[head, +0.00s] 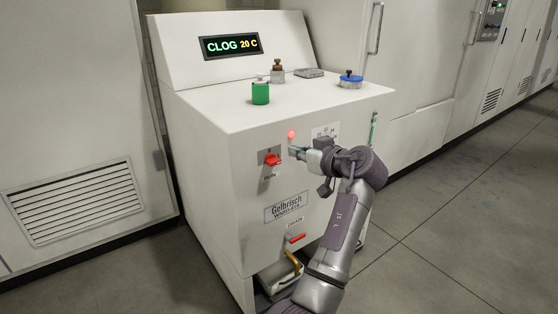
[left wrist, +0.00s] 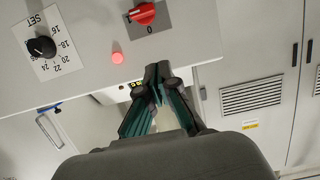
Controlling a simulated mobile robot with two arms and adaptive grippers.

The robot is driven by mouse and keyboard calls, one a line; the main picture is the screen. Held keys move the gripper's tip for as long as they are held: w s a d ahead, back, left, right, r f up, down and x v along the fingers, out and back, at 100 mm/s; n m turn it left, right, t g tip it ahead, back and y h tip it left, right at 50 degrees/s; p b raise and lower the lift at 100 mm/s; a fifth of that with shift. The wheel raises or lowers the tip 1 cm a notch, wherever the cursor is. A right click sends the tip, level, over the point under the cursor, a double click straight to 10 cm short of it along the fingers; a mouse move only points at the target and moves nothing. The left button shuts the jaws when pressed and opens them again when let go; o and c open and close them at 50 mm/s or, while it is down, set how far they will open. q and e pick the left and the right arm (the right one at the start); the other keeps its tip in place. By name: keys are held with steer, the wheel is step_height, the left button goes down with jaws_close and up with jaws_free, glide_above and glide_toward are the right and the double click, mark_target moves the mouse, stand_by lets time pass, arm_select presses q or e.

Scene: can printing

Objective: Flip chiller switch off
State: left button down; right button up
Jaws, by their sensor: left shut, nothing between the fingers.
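The chiller (head: 210,130) is a white machine whose display reads "CLOG 20 C". Its red rotary switch (head: 272,159) sits on a grey plate on the front panel. The switch (left wrist: 144,13) also shows at the top of the left wrist view, with a "0" on its plate. My left gripper (head: 294,152) is just right of the switch in the head view, apart from it. In the left wrist view its fingertips (left wrist: 158,72) are together with nothing between them. My right gripper is in neither view.
A lit red lamp (left wrist: 117,58) and a black dial knob (left wrist: 42,47) are on the same panel. A lower red handle (head: 296,238) and a brass tap (head: 293,262) are below. A green container (head: 260,94) and a blue-lidded jar (head: 350,81) stand on top.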

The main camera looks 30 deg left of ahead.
arm_select(q)
glide_above(274, 161)
steer(key=s+d, duration=0.1)
steer(key=f, duration=0.2)
steer(key=shift+s+d+f+b, duration=0.15)
steer(key=shift+s+f+b, duration=0.05)
steer(key=shift+f+b, duration=0.15)
step_height(274, 161, down, 3)
steer(key=shift+r, duration=0.2)
steer(key=shift+f, duration=0.65)
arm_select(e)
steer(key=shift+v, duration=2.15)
arm_select(q)
steer(key=shift+b, duration=0.35)
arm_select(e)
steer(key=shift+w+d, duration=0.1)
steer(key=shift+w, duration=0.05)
